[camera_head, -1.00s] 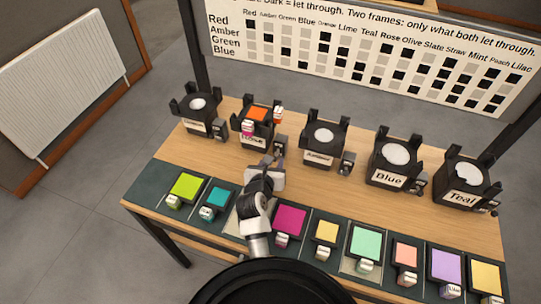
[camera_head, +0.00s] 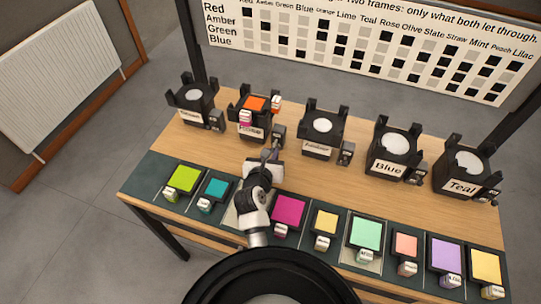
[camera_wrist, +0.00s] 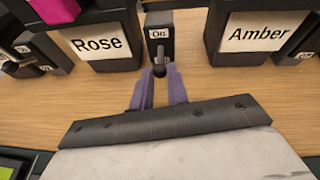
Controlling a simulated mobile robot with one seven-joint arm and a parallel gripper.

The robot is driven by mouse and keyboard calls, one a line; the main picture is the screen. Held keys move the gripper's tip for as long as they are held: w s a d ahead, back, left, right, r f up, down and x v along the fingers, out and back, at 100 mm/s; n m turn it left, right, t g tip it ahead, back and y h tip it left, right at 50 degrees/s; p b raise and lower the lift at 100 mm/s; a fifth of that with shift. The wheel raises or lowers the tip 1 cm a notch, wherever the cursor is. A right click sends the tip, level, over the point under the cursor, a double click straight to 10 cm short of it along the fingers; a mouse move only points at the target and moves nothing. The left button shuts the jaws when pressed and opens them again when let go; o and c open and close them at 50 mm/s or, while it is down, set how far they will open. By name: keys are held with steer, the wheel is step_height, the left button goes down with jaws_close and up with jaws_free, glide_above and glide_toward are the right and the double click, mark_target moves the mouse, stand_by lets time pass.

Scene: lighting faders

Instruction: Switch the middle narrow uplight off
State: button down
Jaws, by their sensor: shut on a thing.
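Five black uplights stand in a row on the wooden table. The middle one, labelled Amber (camera_head: 318,149) and (camera_wrist: 258,32), has a bare white lens (camera_head: 322,125). The uplight labelled Rose (camera_head: 249,131) and (camera_wrist: 101,42) is to its left and carries an orange filter. A small switch box (camera_head: 278,134) stands between them, right beside Rose. It reads On in the wrist view (camera_wrist: 159,34). My gripper (camera_head: 271,153) is at this box, its two fingertips (camera_wrist: 160,73) shut on the small dark switch lever (camera_wrist: 161,58). Which uplights are narrow, I cannot tell.
The uplights Blue (camera_head: 387,170) and Teal (camera_head: 461,187) stand to the right, each with a switch box beside it. Coloured filter frames, such as a magenta one (camera_head: 289,210), lie along the front strip. A chart board (camera_head: 370,45) stands behind. Bare wood lies between the rows.

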steer(key=shift+f+t+b, duration=0.6)
steer(key=shift+f+b, duration=0.15)
steer(key=shift+b, duration=0.5)
steer(key=shift+t+h+b, duration=0.3)
steer(key=shift+t+b, duration=0.1)
steer(key=shift+b, duration=0.4)
steer(key=shift+r, duration=0.1)
steer(key=c, duration=1.4)
jaws_free()
steer(key=shift+w, duration=0.1)
steer(key=shift+o, duration=0.2)
